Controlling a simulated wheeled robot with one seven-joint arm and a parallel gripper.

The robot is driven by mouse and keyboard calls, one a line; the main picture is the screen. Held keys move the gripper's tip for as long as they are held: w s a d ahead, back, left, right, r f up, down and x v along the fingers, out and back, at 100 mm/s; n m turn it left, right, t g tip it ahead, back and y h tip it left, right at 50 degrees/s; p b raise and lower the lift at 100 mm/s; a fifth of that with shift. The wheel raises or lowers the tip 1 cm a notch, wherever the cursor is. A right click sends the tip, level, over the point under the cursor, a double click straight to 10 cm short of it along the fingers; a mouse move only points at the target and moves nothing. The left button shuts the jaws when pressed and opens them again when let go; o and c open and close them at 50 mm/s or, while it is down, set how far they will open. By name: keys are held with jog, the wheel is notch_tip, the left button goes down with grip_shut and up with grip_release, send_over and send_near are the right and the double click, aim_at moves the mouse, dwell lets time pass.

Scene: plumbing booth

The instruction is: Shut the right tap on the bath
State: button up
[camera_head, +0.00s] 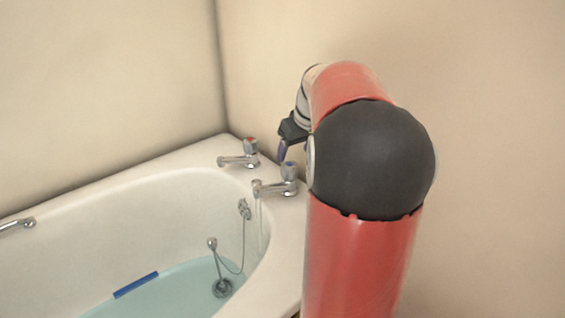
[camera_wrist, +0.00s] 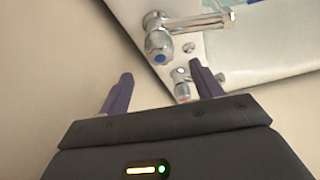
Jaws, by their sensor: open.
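The right tap (camera_head: 277,187) is chrome with a blue-marked head and stands on the bath (camera_head: 282,240) rim. A thin pale stream seems to fall from its spout. In the wrist view its blue-marked head (camera_wrist: 160,55) shows at top centre, just beyond the fingertips. The left tap (camera_head: 240,156) has a red mark; in the wrist view (camera_wrist: 181,90) it appears between the fingers, farther off. My gripper (camera_head: 284,148) is above and behind the right tap, partly hidden by my arm. In the wrist view my gripper (camera_wrist: 160,69) is open and empty, with no visible contact.
Plain walls (camera_head: 480,110) stand behind the taps. The bath holds shallow water (camera_head: 180,290) with a blue bar (camera_head: 136,284) in it. A plug on a chain (camera_head: 222,287) hangs near the tap end. A chrome grab handle (camera_head: 17,225) is at the far left.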

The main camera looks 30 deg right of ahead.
aim_at(290, 164)
jog(key=x, duration=0.7)
jog(key=shift+w+f, duration=0.1)
jog(key=shift+f, duration=0.25)
jog(key=shift+c, duration=0.5)
jog(key=c, duration=0.9)
